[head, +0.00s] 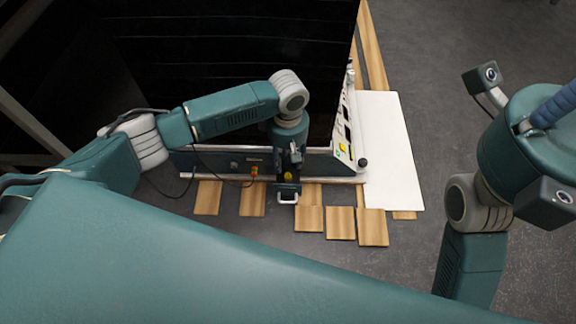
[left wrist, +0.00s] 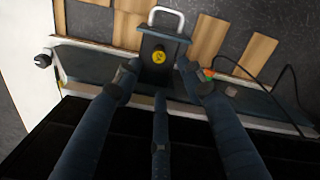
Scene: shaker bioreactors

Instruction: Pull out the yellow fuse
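The yellow fuse (left wrist: 158,57) is a small round yellow piece with a dark mark. It sits on a dark block with a pale loop handle (left wrist: 167,14). In the head view the yellow fuse (head: 288,176) shows just below my left gripper (head: 290,165). In the left wrist view, my left gripper (left wrist: 157,72) is open, with two fingers at either side of the block and a third pointing toward the yellow piece from below. I cannot tell whether the fingers touch the block.
The block is at the side of a large dark machine with a green and white lower frame (head: 318,164). A black knob (head: 363,162) and a white panel (head: 392,150) are to the right. Cables (head: 205,150) hang at left. Wooden boards (head: 340,222) lie on the grey floor.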

